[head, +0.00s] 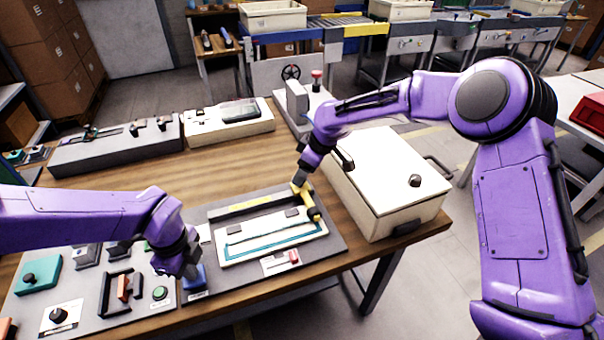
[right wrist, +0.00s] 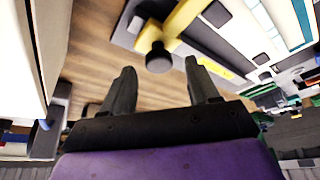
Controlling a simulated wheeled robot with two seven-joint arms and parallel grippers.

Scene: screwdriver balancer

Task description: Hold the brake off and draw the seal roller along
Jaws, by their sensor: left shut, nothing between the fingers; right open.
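The seal board (head: 335,243) lies on the wooden table and bears a white plate (head: 262,248) with a teal seal outline (head: 275,236). A yellow roller frame (head: 313,205) stands at the plate's right end. In the right wrist view, a black knob (right wrist: 158,60) sits on the yellow frame (right wrist: 185,20). My right gripper (head: 301,180) is open beside the frame; its fingers (right wrist: 163,84) show empty, with the knob just beyond their tips. My left gripper (head: 188,272) is shut and empty, right at a blue block (head: 197,284), possibly the brake; contact cannot be told.
A cream lidded box (head: 390,180) stands close to the right of the board. A left panel (head: 85,310) carries a green button (head: 160,293) and several fixtures. Bare wood (head: 235,170) lies behind the board.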

